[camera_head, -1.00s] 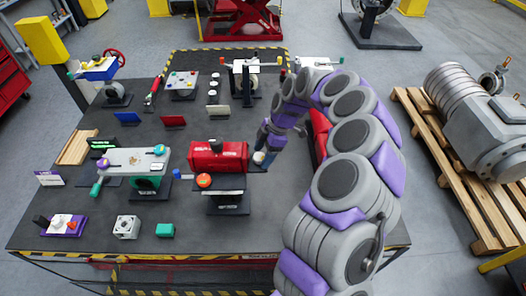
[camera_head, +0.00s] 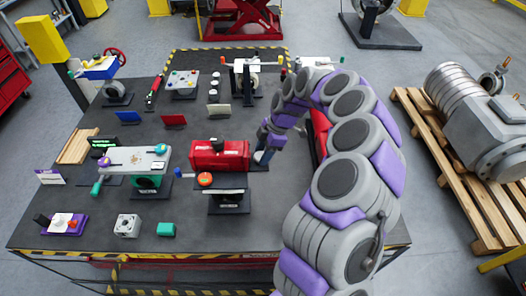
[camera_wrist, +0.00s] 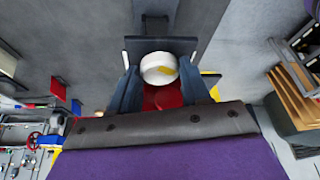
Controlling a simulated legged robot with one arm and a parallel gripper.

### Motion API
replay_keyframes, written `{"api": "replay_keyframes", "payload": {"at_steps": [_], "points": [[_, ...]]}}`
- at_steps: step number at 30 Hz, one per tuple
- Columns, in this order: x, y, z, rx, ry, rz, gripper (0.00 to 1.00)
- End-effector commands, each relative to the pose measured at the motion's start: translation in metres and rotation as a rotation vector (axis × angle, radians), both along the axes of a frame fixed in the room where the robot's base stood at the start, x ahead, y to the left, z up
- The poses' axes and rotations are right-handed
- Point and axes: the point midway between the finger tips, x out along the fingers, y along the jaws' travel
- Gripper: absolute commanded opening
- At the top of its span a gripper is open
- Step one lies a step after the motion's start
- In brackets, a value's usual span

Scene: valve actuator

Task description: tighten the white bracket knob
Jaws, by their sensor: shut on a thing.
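In the head view, my gripper (camera_head: 262,157) is at the right end of the red actuator (camera_head: 218,154), which sits on a black stand (camera_head: 229,200). The knob is mostly hidden there by my fingers.
An orange-red round knob (camera_head: 205,179) is at the front of the red actuator. A grey plate fixture with a green base (camera_head: 147,182) stands to its left. Several other fixtures crowd the dark table (camera_head: 90,225). A pallet (camera_head: 465,165) with a large grey machine stands at right.

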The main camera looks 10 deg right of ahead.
Motion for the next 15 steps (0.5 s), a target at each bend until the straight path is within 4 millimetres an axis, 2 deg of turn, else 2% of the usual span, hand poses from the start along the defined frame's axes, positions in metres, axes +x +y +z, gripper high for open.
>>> {"api": "replay_keyframes", "payload": {"at_steps": [8,15], "points": [[0.0003,-0.0019,0.0,-0.002,-0.006,-0.091,0.16],[-0.0019,-0.0017,-0.0008,0.0,-0.007,-0.274,0.16]]}}
